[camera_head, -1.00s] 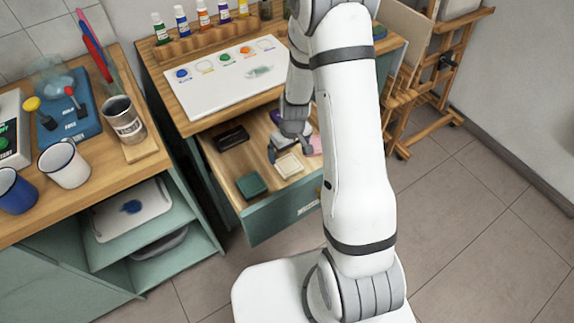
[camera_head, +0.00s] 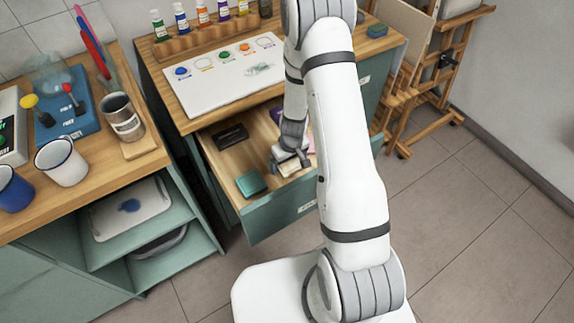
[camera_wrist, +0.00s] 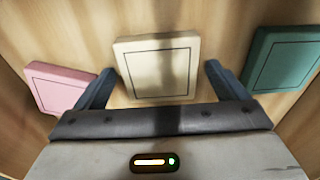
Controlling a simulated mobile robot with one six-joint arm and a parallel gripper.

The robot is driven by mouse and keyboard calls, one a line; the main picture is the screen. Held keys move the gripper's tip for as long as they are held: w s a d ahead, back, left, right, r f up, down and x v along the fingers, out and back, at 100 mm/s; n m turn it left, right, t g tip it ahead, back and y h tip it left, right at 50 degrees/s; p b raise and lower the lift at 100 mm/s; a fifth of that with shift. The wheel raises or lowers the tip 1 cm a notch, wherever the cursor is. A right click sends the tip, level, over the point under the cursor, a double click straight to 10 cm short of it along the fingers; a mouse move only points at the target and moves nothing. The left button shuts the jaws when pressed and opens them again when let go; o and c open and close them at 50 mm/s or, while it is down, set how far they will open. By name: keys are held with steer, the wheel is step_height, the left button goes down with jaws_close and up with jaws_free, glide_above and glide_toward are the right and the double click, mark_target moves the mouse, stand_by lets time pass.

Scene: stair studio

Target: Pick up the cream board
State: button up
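The cream board (camera_wrist: 158,66) is a small square block with a dark outline, lying flat on the wooden drawer floor in the wrist view. My gripper (camera_wrist: 158,78) is open, with one finger on each side of the board's near part. A narrow gap shows between each finger and the board. In the head view my gripper (camera_head: 291,159) is low inside the open drawer (camera_head: 270,212), and it covers most of the cream board (camera_head: 287,169).
A pink board (camera_wrist: 57,87) lies left of the left finger, and a teal board (camera_wrist: 282,60) lies right of the right finger. A dark box (camera_head: 231,137) sits further back in the drawer. The worktop with a paint palette (camera_head: 222,82) overhangs behind.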

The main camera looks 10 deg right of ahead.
mark_target(288, 164)
steer(key=c, duration=0.9)
steer(key=shift+r, duration=0.1)
step_height(288, 164, up, 15)
steer(key=p, duration=0.4)
steer(key=shift+p, duration=0.35)
